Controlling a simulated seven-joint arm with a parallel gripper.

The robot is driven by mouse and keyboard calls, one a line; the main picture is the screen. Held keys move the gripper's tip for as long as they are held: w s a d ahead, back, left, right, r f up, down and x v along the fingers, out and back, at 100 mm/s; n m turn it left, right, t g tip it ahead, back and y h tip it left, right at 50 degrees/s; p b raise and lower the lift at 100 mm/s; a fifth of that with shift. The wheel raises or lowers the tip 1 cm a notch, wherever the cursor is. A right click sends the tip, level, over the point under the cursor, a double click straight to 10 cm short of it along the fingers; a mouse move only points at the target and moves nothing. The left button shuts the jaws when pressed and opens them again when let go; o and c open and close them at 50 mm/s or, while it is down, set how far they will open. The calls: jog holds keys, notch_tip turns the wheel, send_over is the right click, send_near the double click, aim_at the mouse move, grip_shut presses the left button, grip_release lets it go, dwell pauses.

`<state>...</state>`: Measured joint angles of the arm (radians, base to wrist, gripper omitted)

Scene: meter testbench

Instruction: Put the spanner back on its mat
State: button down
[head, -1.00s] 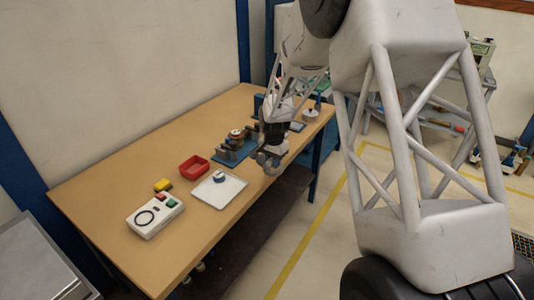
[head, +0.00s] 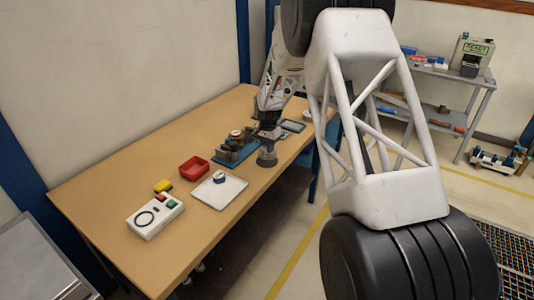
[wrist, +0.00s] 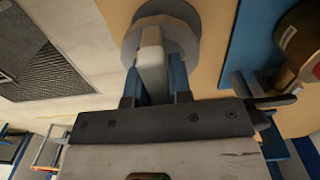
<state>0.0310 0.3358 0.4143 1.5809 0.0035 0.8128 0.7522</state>
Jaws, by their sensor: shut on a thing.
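My gripper (head: 267,146) is low at the table's front edge, beside the blue base plate. In the wrist view, the fingers (wrist: 153,85) are closed on a pale grey bar with a broad round grey end, which I take to be the spanner (wrist: 152,60). In the head view its grey round end (head: 267,159) shows under the gripper; whether it touches the table is unclear. A small dark-edged grey pad (head: 293,126) lies behind the gripper; I cannot tell whether it is the spanner's mat.
The blue base plate (head: 226,160) carries a device close left of my gripper. A white tray (head: 229,195) with a blue roll, a red bin (head: 194,167), a yellow block (head: 163,186) and a white control box (head: 154,215) stand further left. Bare table lies between.

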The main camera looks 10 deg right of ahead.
jog(key=shift+w, duration=0.15)
jog(key=shift+w, duration=0.2)
jog(key=shift+w+f, duration=0.1)
jog(key=shift+f, duration=1.7)
jog(key=shift+f, duration=0.15)
jog(key=c, duration=1.1)
grip_release()
jog(key=shift+o, duration=0.2)
notch_tip(320, 180, up, 12)
jog(key=shift+r, duration=0.15)
